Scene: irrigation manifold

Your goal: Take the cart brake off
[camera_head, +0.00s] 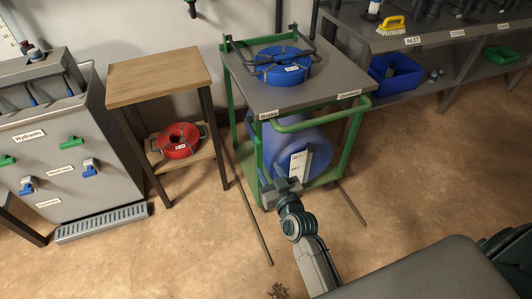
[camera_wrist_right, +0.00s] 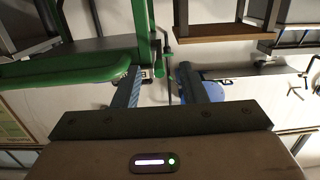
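The cart has a green frame and a grey top (camera_head: 290,92), and it stands in the middle of the head view. A label reading "Brake" (camera_head: 269,115) is on the left of its front edge, above the left end of a green handle bar (camera_head: 320,122). My right gripper (camera_head: 280,184) is low in front of the cart, before the blue drum. In the right wrist view my right gripper (camera_wrist_right: 160,84) is open, its fingers apart and nothing clearly held. A green bar (camera_wrist_right: 70,68) lies beside the left finger. A thin dark rod (camera_wrist_right: 167,62) shows between the fingers; I cannot tell if it is the brake lever. My left gripper is not seen.
A blue hose reel (camera_head: 283,68) sits on the cart; a blue drum (camera_head: 316,150) is below. A wooden table (camera_head: 158,77) with a red reel (camera_head: 178,140) stands left, beside a grey hydrant cabinet (camera_head: 60,125). Thin dark strips lie on the floor. A bench (camera_head: 440,38) is right.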

